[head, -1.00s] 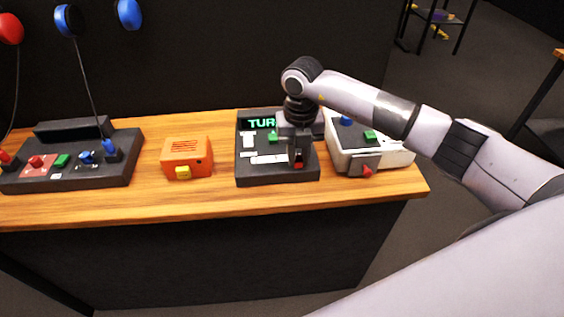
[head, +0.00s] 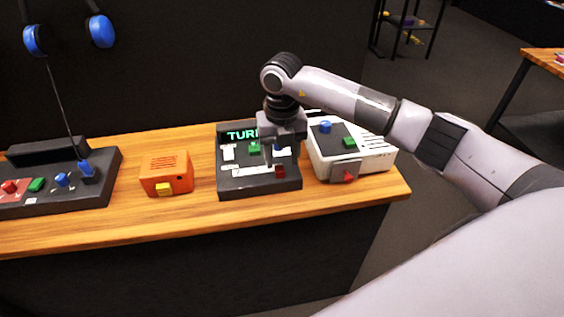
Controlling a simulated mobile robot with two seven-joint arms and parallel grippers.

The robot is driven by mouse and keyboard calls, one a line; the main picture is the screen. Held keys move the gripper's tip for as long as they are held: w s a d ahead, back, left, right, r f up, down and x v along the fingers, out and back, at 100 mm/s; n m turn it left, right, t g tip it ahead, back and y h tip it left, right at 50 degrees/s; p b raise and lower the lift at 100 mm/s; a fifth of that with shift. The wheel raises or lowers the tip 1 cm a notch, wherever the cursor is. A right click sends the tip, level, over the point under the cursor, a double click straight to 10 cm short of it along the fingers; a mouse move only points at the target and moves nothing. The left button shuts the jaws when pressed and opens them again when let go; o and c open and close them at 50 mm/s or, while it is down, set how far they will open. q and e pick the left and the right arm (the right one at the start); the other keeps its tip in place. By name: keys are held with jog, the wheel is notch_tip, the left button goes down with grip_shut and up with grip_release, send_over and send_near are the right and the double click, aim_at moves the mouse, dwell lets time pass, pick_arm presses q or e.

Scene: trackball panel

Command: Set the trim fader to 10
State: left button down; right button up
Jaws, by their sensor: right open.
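A black panel (head: 232,187) with a green-lit display (head: 240,134) stands on the wooden counter. The display text starts with "TUR"; the rest is hidden behind my right gripper. Near the panel's front is a pale strip (head: 251,171) with a red knob (head: 280,172) at its right end, which looks like a fader. Its scale is too small to read. My right gripper (head: 284,153) points down over the right part of the panel, open, just above and behind the red knob, apart from it. My left gripper is not in view.
A green button (head: 254,147) sits left of my gripper. A white box (head: 369,161) with blue, green and red controls stands close at the right. An orange box (head: 166,172) and another black panel (head: 92,200) stand at the left. The counter's front strip (head: 200,219) is clear.

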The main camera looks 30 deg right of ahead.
aim_at(282, 168)
jog(key=shift+r, duration=2.25)
